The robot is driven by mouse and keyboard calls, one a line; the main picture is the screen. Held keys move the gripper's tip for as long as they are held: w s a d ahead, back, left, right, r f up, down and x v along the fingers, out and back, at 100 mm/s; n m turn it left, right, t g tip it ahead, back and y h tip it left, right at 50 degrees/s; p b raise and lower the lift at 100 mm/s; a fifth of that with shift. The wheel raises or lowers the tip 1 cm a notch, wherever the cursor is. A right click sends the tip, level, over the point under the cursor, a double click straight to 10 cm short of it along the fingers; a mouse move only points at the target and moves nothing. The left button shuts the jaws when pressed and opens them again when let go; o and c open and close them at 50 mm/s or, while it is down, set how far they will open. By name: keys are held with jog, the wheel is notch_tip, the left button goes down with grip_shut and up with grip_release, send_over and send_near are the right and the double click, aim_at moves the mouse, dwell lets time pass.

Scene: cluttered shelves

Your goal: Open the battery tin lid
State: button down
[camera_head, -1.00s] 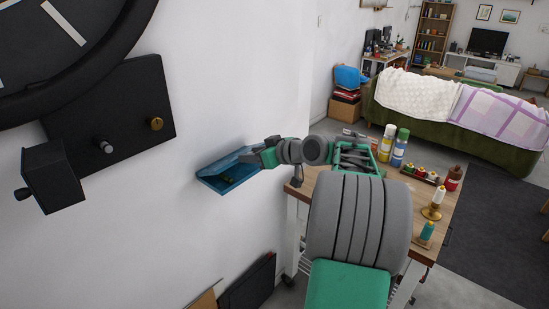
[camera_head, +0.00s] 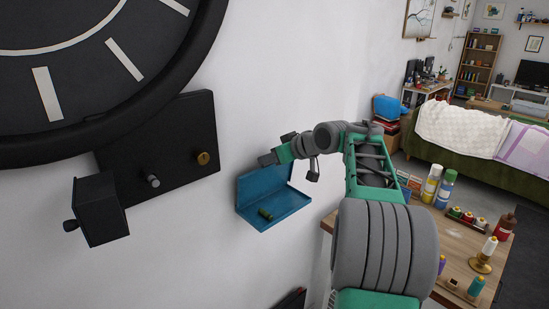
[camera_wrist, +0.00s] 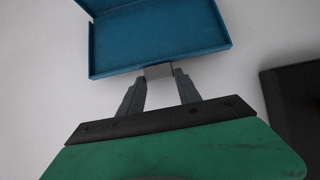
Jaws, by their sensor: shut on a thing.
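The blue battery tin (camera_head: 275,207) sticks out from the white wall, open, with a dark green battery (camera_head: 265,214) lying inside. Its lid (camera_head: 262,181) stands nearly upright at the back of the tin, close to the wall. My gripper (camera_head: 266,160) is at the lid's top edge. In the wrist view, a blue rimmed panel (camera_wrist: 160,35) of the tin fills the top. My fingers (camera_wrist: 160,77) are on either side of a small grey tab at its edge and are shut on it. The exact finger contact is hard to see.
A black clock (camera_head: 90,60) and a dark box (camera_head: 100,210) with knobs are on the wall to the left. A wooden table (camera_head: 455,245) with bottles and thread spools stands to the right, below my arm. Bare wall surrounds the tin.

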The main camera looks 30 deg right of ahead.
jog(key=shift+w+a+r, duration=0.1)
jog(key=shift+w+r, duration=0.35)
jog(key=shift+w, duration=0.05)
jog(key=c, duration=1.3)
grip_release()
jog(key=o, duration=0.5)
jog(key=shift+f, duration=0.2)
jog(key=shift+c, duration=0.2)
jog(key=b+v, duration=0.1)
jog(key=v, duration=0.7)
